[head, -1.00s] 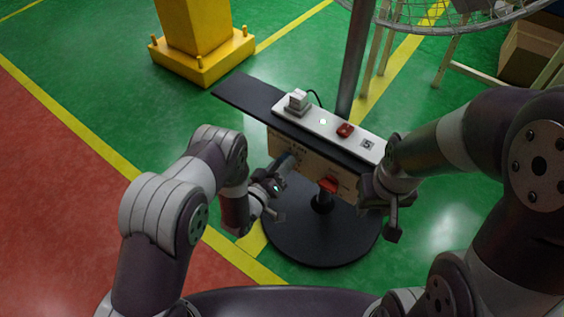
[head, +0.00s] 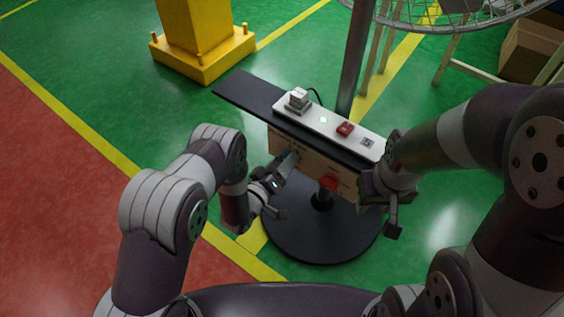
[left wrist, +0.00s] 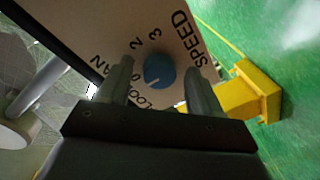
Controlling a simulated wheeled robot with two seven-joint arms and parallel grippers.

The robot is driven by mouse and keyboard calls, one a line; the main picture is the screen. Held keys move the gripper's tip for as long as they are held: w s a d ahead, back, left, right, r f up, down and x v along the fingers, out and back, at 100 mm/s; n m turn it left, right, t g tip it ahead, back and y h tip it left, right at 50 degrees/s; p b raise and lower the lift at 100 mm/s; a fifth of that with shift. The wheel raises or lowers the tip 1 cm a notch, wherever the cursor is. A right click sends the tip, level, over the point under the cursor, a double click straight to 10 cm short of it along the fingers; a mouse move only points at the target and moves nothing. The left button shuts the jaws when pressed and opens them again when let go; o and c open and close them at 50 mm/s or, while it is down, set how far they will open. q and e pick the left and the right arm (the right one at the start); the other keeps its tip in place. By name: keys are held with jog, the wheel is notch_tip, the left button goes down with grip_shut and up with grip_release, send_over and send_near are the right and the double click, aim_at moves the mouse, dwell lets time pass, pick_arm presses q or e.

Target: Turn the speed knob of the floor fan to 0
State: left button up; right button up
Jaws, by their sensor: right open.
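The blue speed knob (left wrist: 159,70) is on a beige panel (left wrist: 180,48) marked SPEED, with 2 and 3 printed beside it. A pale line on the knob points toward the lower left, near partly hidden print. My left gripper (left wrist: 158,85) has one finger on each side of the knob, with visible gaps. My right gripper (head: 378,207) is open at the panel's right end, holding nothing that I can see.
A red part (head: 330,183) sits on the panel front between the grippers. A yellow post base (head: 203,62) stands behind left.

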pick_arm(q)
jog(key=p+v, duration=0.3)
jog(key=v, duration=0.9)
jog(key=shift+s+a, duration=0.2)
jog(key=shift+s, duration=0.1)
jog(key=shift+r, duration=0.1)
